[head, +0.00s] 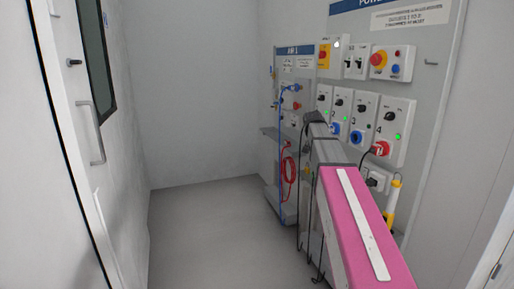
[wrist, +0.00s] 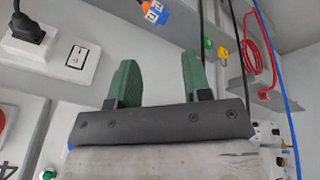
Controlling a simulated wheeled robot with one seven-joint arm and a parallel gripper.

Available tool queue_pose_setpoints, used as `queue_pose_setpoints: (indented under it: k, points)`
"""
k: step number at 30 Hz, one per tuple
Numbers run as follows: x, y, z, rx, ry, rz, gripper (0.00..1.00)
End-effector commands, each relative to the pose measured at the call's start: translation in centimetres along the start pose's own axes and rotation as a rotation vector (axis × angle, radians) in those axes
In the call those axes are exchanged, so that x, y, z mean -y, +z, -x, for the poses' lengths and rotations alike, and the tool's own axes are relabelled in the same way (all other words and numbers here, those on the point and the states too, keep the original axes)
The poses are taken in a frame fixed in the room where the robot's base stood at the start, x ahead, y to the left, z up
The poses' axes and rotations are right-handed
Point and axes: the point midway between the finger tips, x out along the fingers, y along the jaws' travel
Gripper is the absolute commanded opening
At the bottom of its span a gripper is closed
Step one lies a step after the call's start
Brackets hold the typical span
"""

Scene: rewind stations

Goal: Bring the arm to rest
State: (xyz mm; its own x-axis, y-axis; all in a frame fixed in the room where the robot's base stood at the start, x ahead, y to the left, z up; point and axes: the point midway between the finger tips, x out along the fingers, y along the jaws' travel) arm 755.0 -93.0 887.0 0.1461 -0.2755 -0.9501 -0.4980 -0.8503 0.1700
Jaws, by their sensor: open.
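My gripper (wrist: 160,66) shows in the wrist view with its two green fingers well apart and nothing between them. In the head view my pink and grey arm (head: 360,215) reaches out from the lower right toward the wall panels. Its far end is in front of the panel controls, and the fingers cannot be made out there. In the wrist view a blue and orange plug (wrist: 155,12) is beyond the fingertips, apart from them.
A panel with numbered switch boxes (head: 393,117) stands close on the right. A narrower panel (head: 297,62) with a blue cable and red coiled cable (head: 289,168) is farther back. A white door (head: 60,130) is on the left. The floor (head: 215,225) between is clear.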

Motion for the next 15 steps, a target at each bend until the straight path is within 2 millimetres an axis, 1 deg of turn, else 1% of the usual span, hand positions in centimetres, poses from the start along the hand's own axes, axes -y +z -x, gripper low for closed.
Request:
queue_pose_setpoints:
  k: [1, 3, 5, 6, 8, 9, 11, 15]
  points:
    - [0.1, 2.4, -1.9, 0.014, -0.009, 0.029, 0.45]
    - [0.5, 4.7, -4.3, 0.031, -0.023, 0.071, 0.45]
    - [0.7, 6.7, -6.2, 0.045, -0.036, 0.106, 0.45]
    - [0.9, 8.1, -7.4, 0.054, -0.045, 0.129, 0.45]
    - [1.0, 10.2, -9.2, 0.068, -0.058, 0.161, 0.45]
    - [1.1, 11.6, -10.3, 0.076, -0.067, 0.184, 0.45]
    - [1.2, 13.8, -11.9, 0.090, -0.082, 0.216, 0.45]
    - [1.2, 18.9, -15.3, 0.120, -0.116, 0.288, 0.45]
